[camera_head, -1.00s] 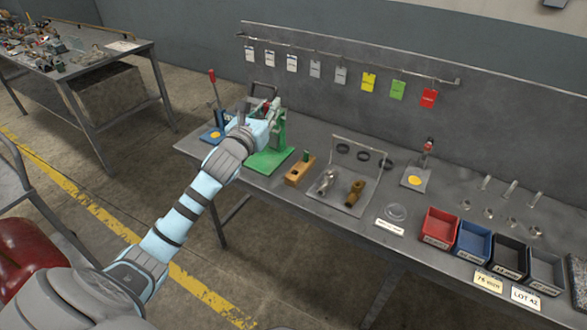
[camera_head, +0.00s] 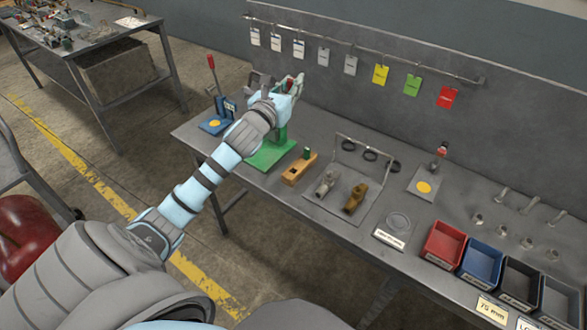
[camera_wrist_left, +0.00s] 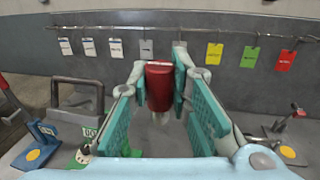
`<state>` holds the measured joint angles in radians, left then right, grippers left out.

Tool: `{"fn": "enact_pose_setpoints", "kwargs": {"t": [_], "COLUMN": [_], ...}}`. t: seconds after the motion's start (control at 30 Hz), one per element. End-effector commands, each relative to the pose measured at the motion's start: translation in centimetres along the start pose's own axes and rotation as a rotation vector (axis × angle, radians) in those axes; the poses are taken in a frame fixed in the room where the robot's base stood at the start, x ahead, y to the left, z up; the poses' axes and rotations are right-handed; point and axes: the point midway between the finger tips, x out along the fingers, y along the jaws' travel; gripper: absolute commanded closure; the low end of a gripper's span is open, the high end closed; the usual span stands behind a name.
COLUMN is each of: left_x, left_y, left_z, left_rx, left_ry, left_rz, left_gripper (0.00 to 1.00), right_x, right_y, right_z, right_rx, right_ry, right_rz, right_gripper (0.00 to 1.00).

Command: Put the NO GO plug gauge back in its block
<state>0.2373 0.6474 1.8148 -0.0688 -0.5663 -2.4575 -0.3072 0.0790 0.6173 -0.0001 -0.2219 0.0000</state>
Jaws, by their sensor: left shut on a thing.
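My left gripper (camera_head: 289,84) is shut on a red-handled plug gauge, which I take to be the NO GO gauge. In the left wrist view the red handle (camera_wrist_left: 160,86) sits upright between the teal finger pads; its lower end is pale and blurred. The gripper is raised above the bench, over the green stand. The wooden block (camera_head: 293,174) lies on the bench in front and to the right, apart from the gripper. A green-handled gauge (camera_head: 307,154) stands in its far end. My right gripper is not in view.
The green stand (camera_head: 262,157) and a blue stand with a red lever (camera_head: 213,124) are close to the gripper. Right of the block is a grey tray (camera_head: 336,207) with metal and brass fittings. Coloured bins (camera_head: 443,245) stand farther right. Tags hang on a rail behind.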

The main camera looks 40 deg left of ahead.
Motion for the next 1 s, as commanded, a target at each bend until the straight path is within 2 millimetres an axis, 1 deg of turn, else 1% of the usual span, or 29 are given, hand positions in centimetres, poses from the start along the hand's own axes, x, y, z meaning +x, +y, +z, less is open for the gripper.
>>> {"fn": "enact_pose_setpoints", "kwargs": {"t": [0.07, 0.17, 0.27, 0.3, 0.37, 0.4, 0.47, 0.5, 0.57, 0.6, 0.63, 0.7, 0.87, 1.0], "left_x": [0.0, 0.1, 0.1, 0.1, 0.1, 0.1, 0.1, 0.1, 0.1, 0.1, 0.1, 0.1, 0.1, 0.1], "left_y": [0.0, -0.1, -0.1, -0.2, -0.2, -0.2, -0.2, -0.3, -0.3, -0.3, -0.3, -0.3, -0.3, -0.3], "left_z": [-0.3, -2.3, -6.1, -7.9, -10.6, -12.3, -14.8, -16.5, -19.0, -20.6, -21.5, -23.3, -24.9, -27.6], "left_rx": [-0.001, -0.002, -0.002, -0.002, -0.001, -0.001, -0.001, -0.001, -0.001, 0.0, -0.001, -0.001, 0.0, -0.001], "left_ry": [0.0, 0.003, 0.005, 0.005, 0.005, 0.005, 0.003, 0.003, 0.002, 0.002, 0.002, 0.001, 0.0, 0.0], "left_rz": [0.0, 0.0, -0.001, -0.002, -0.002, -0.002, -0.002, -0.003, -0.005, -0.004, -0.005, -0.005, -0.005, -0.005], "left_gripper": [1.0, 1.0, 1.0, 1.0, 1.0, 1.0, 1.0, 1.0, 1.0, 1.0, 1.0, 1.0, 1.0, 1.0], "right_x": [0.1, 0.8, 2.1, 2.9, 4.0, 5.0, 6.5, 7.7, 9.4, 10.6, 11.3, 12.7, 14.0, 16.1], "right_y": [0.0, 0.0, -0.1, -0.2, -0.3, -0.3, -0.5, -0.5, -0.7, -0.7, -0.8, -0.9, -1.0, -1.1], "right_z": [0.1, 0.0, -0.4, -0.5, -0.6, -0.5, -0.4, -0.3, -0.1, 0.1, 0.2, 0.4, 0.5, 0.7], "right_rx": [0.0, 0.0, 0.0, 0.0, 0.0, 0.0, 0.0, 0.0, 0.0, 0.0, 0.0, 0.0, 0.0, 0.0], "right_ry": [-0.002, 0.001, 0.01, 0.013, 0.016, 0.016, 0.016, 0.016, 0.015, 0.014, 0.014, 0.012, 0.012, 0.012], "right_rz": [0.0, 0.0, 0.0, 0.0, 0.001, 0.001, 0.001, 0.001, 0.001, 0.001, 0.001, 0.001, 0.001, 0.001], "right_gripper": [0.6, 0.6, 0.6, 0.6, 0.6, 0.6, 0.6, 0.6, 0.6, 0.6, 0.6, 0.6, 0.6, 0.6]}}
